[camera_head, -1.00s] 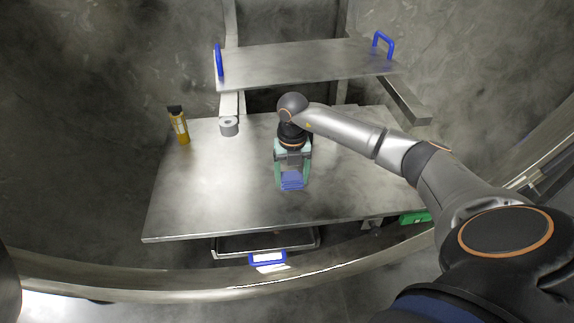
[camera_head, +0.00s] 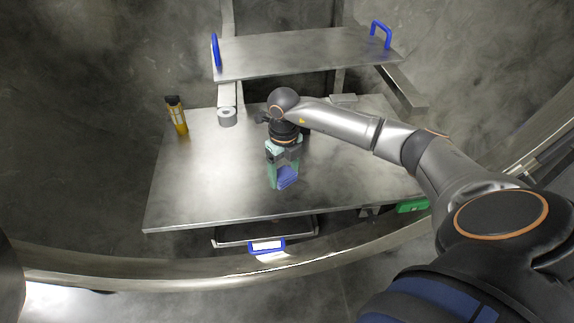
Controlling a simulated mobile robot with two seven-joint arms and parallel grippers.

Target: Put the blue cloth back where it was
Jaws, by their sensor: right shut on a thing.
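The blue cloth (camera_head: 288,178) is a small folded piece at the fingertips of my right gripper (camera_head: 283,176), low over the middle of the metal table (camera_head: 200,195). My right gripper points down with its greenish fingers shut on the cloth. I cannot tell whether the cloth touches the table top. My left gripper is not in view.
A yellow bottle with a black cap (camera_head: 177,115) and a grey roll (camera_head: 227,117) stand at the table's back left. A raised metal shelf with blue handles (camera_head: 300,52) hangs behind. A drawer with a blue-framed label (camera_head: 266,246) is below the front edge. The table's left part is clear.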

